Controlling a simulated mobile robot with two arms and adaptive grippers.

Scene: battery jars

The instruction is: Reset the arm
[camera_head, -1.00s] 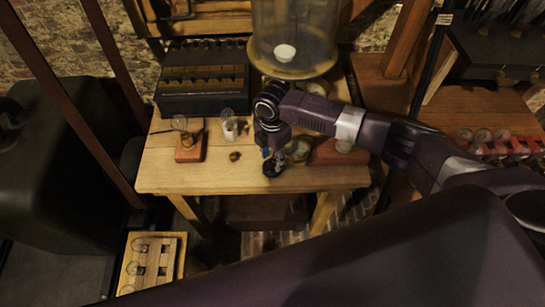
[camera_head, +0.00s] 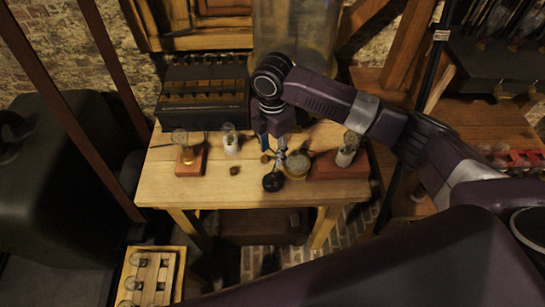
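My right gripper (camera_head: 272,150) points down over the back middle of the wooden table, with its arm coming in from the right. Its two fingers show apart, with a gap between them and nothing seen held. A black disc (camera_head: 273,182) lies on the table just in front of the fingertips. A round brass-and-glass piece (camera_head: 297,165) sits just right of the fingers; whether they touch it I cannot tell. My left gripper is not in view.
On the wooden table (camera_head: 225,190) stand a glass bulb on a red base (camera_head: 189,165), a small white jar (camera_head: 230,142) and a jar (camera_head: 347,150) on a red block. A dark battery box (camera_head: 203,108) and a large glass bell (camera_head: 295,30) stand behind. The table's front left is clear.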

